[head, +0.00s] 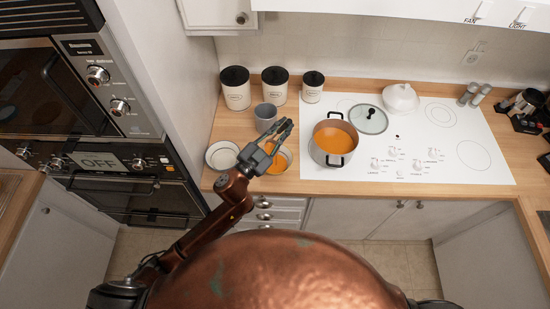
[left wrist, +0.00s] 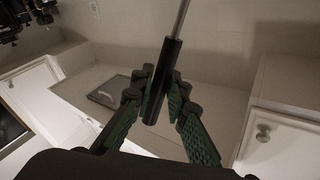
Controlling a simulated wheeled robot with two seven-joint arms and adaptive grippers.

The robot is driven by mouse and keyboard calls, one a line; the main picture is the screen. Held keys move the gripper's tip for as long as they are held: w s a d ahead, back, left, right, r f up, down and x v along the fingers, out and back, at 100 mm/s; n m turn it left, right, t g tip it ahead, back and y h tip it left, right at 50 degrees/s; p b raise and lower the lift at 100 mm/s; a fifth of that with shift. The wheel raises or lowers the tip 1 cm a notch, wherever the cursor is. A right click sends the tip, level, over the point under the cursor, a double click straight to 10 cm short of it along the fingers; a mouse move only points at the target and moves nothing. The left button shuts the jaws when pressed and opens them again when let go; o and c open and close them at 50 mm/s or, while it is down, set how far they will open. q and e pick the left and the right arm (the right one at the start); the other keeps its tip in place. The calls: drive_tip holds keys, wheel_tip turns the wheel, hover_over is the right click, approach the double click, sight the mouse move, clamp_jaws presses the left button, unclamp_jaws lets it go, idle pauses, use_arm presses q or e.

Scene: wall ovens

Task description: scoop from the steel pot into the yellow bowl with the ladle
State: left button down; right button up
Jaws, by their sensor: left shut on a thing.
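The steel pot (head: 334,153) stands on the white cooktop with orange soup in it. A bowl with a yellow-orange inside (head: 283,167) sits on the counter left of the pot; I take it as the yellow bowl, and my gripper partly covers it. My left gripper (head: 284,131) is over the counter above this bowl, left of the pot. In the left wrist view it is shut on the black handle of the ladle (left wrist: 163,82), whose thin steel shaft runs up out of the picture. The ladle's scoop cannot be made out. My right gripper is not in view.
A white bowl (head: 222,155) and a grey mug (head: 265,117) stand beside the yellow bowl. Several black-lidded canisters (head: 236,88) line the back. A glass lid (head: 368,119) and a white pot (head: 401,98) are on the cooktop (head: 460,135). Wall ovens (head: 95,105) stand left.

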use_arm(q)
drive_tip(key=shift+s+d, duration=0.2)
drive_tip(key=shift+s, duration=0.1)
drive_tip(key=shift+d, duration=0.1)
drive_tip(key=shift+s+m+b, duration=0.2)
drive_tip(key=shift+m+b, duration=0.1)
drive_tip(key=shift+d+f, duration=0.1)
drive_tip(key=shift+d, duration=0.1)
drive_tip(key=shift+s+d+m+b, duration=0.2)
drive_tip(key=shift+s+m+b, duration=0.1)
drive_tip(key=shift+b, duration=0.1)
